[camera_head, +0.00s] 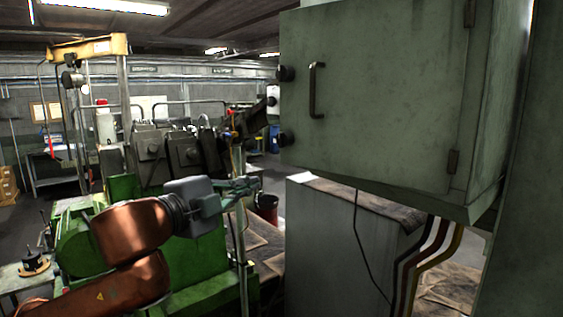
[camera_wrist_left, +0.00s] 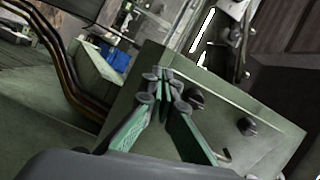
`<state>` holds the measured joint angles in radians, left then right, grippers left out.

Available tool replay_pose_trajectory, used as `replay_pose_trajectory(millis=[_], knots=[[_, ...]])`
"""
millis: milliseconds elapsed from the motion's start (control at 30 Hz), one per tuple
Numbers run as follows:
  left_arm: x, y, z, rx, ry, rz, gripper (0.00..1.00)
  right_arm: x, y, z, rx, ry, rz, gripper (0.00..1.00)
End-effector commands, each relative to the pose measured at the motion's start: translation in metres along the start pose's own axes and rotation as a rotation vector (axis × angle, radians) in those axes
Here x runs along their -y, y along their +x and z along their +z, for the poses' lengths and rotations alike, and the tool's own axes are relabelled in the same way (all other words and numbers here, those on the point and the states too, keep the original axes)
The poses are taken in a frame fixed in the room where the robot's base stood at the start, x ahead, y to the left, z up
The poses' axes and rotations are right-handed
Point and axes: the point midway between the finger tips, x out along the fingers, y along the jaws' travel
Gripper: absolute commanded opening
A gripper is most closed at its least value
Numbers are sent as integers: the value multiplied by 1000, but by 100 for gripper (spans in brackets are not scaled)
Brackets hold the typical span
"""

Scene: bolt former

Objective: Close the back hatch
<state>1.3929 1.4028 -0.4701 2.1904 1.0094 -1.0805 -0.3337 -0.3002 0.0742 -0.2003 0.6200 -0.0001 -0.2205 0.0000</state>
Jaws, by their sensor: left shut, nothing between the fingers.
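A large grey-green cabinet (camera_head: 500,110) fills the right of the head view. Its front door (camera_head: 385,90), which looks like the hatch, has a dark bar handle (camera_head: 317,90) and two black knobs near the left edge, and hinges on the right. It seems to lie along the cabinet front; I cannot tell if a gap remains. My left gripper (camera_head: 258,186) is shut and empty, below and left of the door, apart from it. In the left wrist view, the closed fingers (camera_wrist_left: 164,84) show in front of the panel (camera_wrist_left: 265,107) with its knobs. My right gripper is out of view.
Green machinery (camera_head: 190,265) stands behind and below my left arm. A pale lower cabinet (camera_head: 325,240) and hanging cables (camera_head: 425,255) are under the door. A thin upright metal post (camera_head: 242,260) is close to the left gripper. Open floor shows at the far left.

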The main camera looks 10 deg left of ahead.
Motion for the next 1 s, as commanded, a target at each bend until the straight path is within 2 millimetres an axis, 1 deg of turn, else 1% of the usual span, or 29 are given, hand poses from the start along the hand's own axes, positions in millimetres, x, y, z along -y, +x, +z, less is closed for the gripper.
replay_pose_trajectory(millis=[33, 100, 200, 267, 333, 467, 567, 800, 1000], knots=[[12, -28, -22, 0, 69, -15, 0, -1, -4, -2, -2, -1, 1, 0], [16, -55, -40, 8, 140, -22, 0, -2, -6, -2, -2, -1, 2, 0], [16, -80, -55, 19, 205, -28, 0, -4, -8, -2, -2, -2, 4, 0], [16, -88, -60, 23, 227, -29, 0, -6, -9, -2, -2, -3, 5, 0], [15, -91, -62, 26, 241, -29, 0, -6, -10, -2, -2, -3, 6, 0], [15, -80, -63, 26, 244, -28, 0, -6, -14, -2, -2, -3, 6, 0], [16, -62, -63, 25, 241, -27, 0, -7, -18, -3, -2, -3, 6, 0], [19, -12, -62, 25, 241, -28, 0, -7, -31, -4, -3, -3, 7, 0], [21, 23, -61, 26, 241, -29, 0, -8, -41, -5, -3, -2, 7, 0]])
